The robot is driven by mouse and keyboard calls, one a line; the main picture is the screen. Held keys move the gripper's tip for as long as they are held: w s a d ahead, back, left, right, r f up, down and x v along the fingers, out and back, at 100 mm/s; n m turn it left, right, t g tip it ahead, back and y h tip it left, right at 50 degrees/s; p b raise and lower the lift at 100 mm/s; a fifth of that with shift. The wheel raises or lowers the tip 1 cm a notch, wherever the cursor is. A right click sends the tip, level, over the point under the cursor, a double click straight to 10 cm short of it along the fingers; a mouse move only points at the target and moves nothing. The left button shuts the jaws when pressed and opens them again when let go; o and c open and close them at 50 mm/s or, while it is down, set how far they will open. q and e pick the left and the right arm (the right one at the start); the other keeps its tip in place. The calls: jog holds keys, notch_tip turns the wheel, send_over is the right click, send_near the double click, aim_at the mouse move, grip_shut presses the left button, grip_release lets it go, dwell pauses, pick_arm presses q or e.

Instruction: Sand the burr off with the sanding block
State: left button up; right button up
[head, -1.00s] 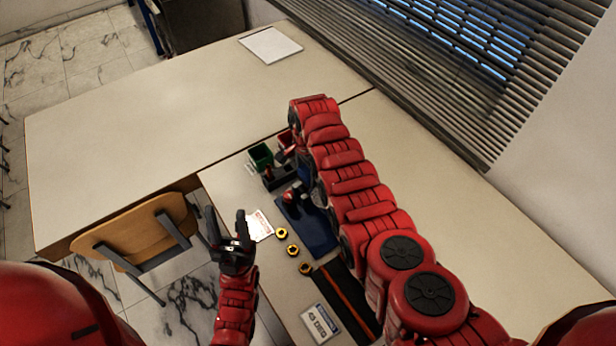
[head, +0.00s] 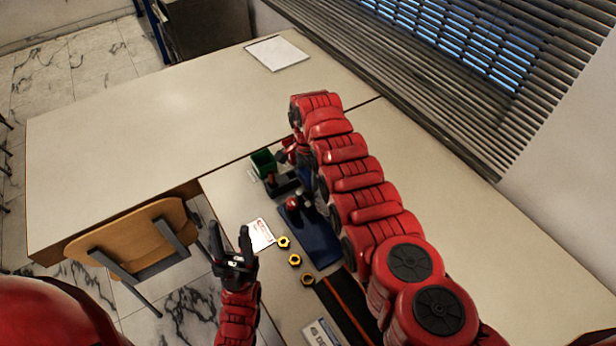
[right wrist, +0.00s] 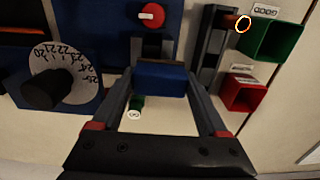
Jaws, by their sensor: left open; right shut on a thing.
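In the right wrist view my right gripper (right wrist: 163,92) is shut on a blue block (right wrist: 162,77), which I take for the sanding block. The block sits between the two fingertips, above the pale table. A small bright ring with an orange edge (right wrist: 243,24) shows at the upper right, beside a dark post. I cannot make out a burr on it. In the head view my right arm hides most of the right gripper. My left gripper (head: 232,252) is open and empty, beside the table's near left edge. Several gold nuts (head: 294,260) lie to its right.
A green bin (right wrist: 278,42) and a red bin (right wrist: 243,93) stand at the right in the wrist view. A numbered dial (right wrist: 68,75) is at the left, a red knob (right wrist: 152,14) at the top. A chair (head: 135,238) stands left of the table. The far tabletop is mostly clear.

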jog(key=shift+s+p, duration=0.1)
jog(key=shift+p, duration=0.5)
jog(key=shift+s+d+p, duration=0.7)
jog(key=shift+s+p, duration=0.1)
jog(key=shift+p, duration=1.75)
jog(key=shift+s+d+p, duration=0.3)
jog(key=shift+s+p, duration=0.1)
jog(key=shift+p, duration=0.5)
jog(key=shift+f, duration=0.2)
jog(key=shift+f, duration=0.15)
